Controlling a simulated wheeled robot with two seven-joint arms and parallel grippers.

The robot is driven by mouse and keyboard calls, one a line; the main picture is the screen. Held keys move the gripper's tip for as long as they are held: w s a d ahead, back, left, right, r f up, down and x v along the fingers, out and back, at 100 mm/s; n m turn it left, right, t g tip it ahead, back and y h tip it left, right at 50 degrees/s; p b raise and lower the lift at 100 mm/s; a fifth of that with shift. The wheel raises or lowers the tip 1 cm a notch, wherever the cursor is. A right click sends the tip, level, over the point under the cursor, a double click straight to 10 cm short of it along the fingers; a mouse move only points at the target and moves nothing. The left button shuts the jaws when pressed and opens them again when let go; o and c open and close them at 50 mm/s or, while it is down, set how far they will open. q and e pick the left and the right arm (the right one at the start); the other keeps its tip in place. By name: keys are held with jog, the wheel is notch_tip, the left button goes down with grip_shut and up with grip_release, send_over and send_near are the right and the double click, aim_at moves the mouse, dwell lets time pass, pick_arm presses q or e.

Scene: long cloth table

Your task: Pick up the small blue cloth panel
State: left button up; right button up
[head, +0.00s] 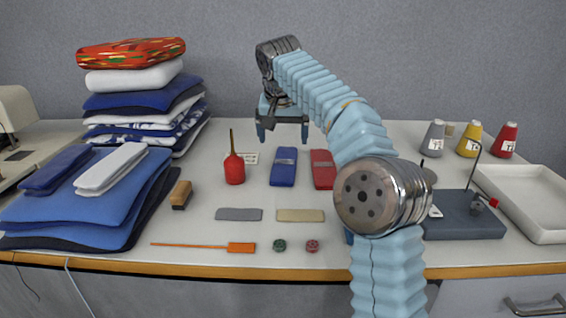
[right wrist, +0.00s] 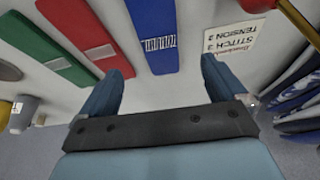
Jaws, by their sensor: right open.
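The small blue cloth panel (head: 284,172) lies flat on the table, left of a red panel, with a pale label band across it. In the right wrist view the blue panel (right wrist: 150,28) shows between and beyond the fingertips, its label towards the gripper. My right gripper (head: 283,128) is open and empty, fingers pointing down, just behind the panel's far end. It also shows in the right wrist view (right wrist: 165,66), with no contact visible between its fingers and the panel. My left gripper is not in view.
A red panel (head: 322,170) and a green panel (right wrist: 52,52) lie beside the blue one. A red oil can (head: 234,169) with a thin spout stands to its left, near a printed card (right wrist: 232,40). Cloth stacks (head: 140,100) rise further left. My right arm hides part of the table.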

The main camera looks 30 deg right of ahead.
aim_at(285, 162)
jog(key=x, duration=0.9)
jog(key=shift+s+f, duration=0.1)
jog(key=shift+s, duration=0.1)
jog(key=shift+a, duration=0.1)
jog(key=shift+c, duration=0.3)
jog(key=c, duration=1.1)
